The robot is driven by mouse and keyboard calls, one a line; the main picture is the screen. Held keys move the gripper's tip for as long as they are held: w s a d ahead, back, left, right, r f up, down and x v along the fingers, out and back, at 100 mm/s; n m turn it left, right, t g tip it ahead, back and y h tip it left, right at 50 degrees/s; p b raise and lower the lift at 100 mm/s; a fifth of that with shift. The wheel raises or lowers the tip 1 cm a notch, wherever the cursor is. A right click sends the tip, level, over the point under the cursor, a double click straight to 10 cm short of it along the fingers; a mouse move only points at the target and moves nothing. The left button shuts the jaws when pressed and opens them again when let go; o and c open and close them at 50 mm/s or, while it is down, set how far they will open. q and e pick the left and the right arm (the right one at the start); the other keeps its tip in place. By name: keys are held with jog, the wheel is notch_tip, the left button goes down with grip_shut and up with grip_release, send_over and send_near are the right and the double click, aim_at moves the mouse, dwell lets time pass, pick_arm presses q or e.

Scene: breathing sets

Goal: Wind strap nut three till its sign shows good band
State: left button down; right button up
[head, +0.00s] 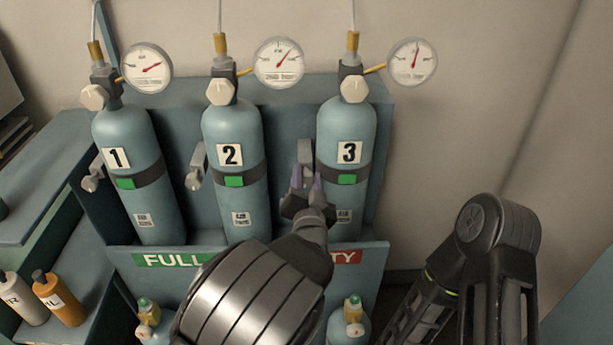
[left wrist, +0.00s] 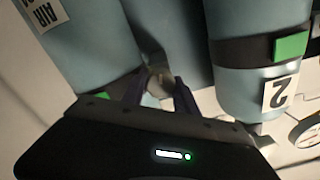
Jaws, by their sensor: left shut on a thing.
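Cylinder three (head: 346,125) stands upright at the right of the rack, held by a dark strap (head: 361,173). The sign (head: 347,179) on this strap shows green. Strap nut three (head: 305,151) is a grey handle-like piece left of the cylinder. My left gripper (head: 306,183) is shut on strap nut three, with its fingers on the nut's lower part. In the left wrist view the nut (left wrist: 158,86) shows between the two fingers, and part of the green sign (left wrist: 102,97) shows beside them. My right gripper is out of view; only my right arm shows.
Cylinders one (head: 125,185) and two (head: 231,120) stand to the left, their signs green, with strap nuts (head: 93,172) and (head: 196,166) beside them. Gauges hang above. The rack's front panel (head: 220,252) crosses below. Bottles (head: 58,298) stand at lower left.

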pick_arm(q)
jog(key=shift+m, duration=0.6)
jog(key=c, duration=1.2)
grip_release()
jog(key=shift+c, duration=0.2)
jog(key=shift+s, duration=0.15)
jog(key=s+b, duration=0.1)
jog(key=s, duration=0.6)
jog(key=shift+s, duration=0.3)
jog(key=shift+a, duration=0.1)
